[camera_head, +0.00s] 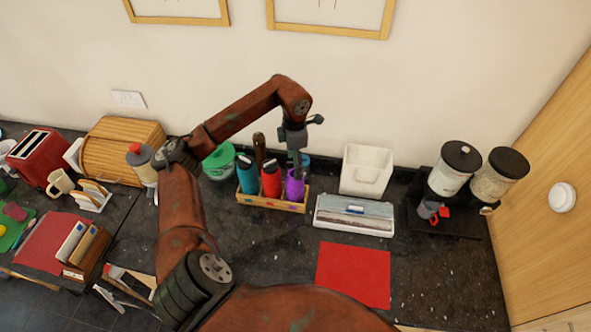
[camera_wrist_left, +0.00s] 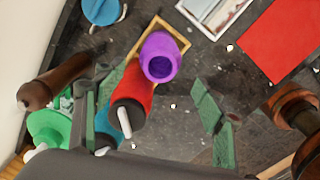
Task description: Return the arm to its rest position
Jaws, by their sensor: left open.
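My left arm reaches over the dark counter, and its gripper (camera_head: 297,160) points down at the right end of a small wooden caddy (camera_head: 270,205). The caddy holds a blue bottle (camera_head: 247,176), a red bottle (camera_head: 271,181) and a purple cup (camera_head: 295,186). In the left wrist view the left gripper (camera_wrist_left: 160,112) is open, its green finger pads well apart. The purple cup (camera_wrist_left: 160,57) and red bottle (camera_wrist_left: 133,95) show between and beyond the fingers; I cannot tell whether anything touches them. My right gripper is not in view.
A white bin (camera_head: 366,170) and a white box (camera_head: 354,215) stand right of the caddy. A red mat (camera_head: 353,274) lies in front. Two dark-lidded canisters (camera_head: 455,167) are at the right.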

